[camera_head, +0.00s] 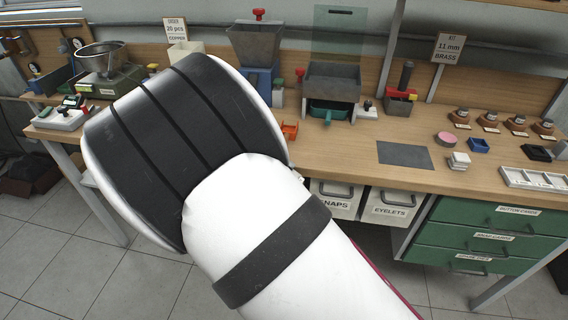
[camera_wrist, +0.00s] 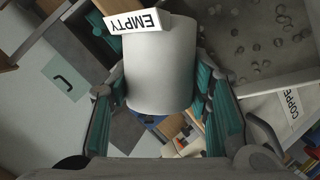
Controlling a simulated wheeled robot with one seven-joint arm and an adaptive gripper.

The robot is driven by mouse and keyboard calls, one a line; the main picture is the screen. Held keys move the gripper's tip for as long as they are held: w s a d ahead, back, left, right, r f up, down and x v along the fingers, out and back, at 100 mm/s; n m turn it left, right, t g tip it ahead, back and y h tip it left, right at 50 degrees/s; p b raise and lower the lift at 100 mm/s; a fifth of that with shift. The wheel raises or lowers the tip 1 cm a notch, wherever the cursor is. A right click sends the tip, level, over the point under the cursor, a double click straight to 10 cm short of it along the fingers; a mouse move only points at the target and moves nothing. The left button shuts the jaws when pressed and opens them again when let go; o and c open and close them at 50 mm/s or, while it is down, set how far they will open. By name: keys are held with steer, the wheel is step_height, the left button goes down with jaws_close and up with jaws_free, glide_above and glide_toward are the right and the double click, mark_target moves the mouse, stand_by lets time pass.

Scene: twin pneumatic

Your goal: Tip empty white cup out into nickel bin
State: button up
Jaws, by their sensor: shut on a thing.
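In the wrist view a white cup (camera_wrist: 160,68) with a tag reading EMPTY (camera_wrist: 139,24) is between the teal-padded fingers of my gripper (camera_wrist: 157,92). My gripper is shut on the cup, with one finger on each side. The cup's inside does not show. In the head view my own arm covers the gripper and the cup. No label reading nickel can be read in either view, so I cannot tell which container is the nickel bin.
In the wrist view a grey area with several small round pieces (camera_wrist: 262,38) lies at upper right, near a partly cut-off copper label (camera_wrist: 291,106). The wooden workbench (camera_head: 350,150) holds a hopper (camera_head: 256,45), a teal tray (camera_head: 328,111) and a grey mat (camera_head: 405,154).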

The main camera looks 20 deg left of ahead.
steer(key=shift+f+n+t+h, duration=0.4)
steer(key=shift+f+n+h, duration=0.35)
steer(key=shift+n, duration=0.45)
steer(key=shift+r+n+p, duration=0.25)
steer(key=shift+n+p, duration=0.2)
steer(key=shift+n, duration=0.05)
steer(key=shift+s+a+n+t+h+p, duration=0.1)
steer(key=shift+a+n+t+h+p, duration=0.15)
steer(key=shift+n+p, duration=0.2)
steer(key=shift+s+a+n+t+h+p, duration=0.15)
steer(key=shift+n+h+p, duration=0.15)
steer(key=shift+n+p, duration=0.15)
steer(key=n, duration=0.2)
steer(key=n+t+h, duration=0.1)
steer(key=shift+w+a+f, duration=0.1)
steer(key=shift+a+f, duration=0.2)
steer(key=shift+a, duration=0.1)
steer(key=shift+a+n+t, duration=0.15)
steer(key=shift+n+t, duration=0.15)
steer(key=shift+n, duration=0.4)
steer(key=shift+r, duration=0.1)
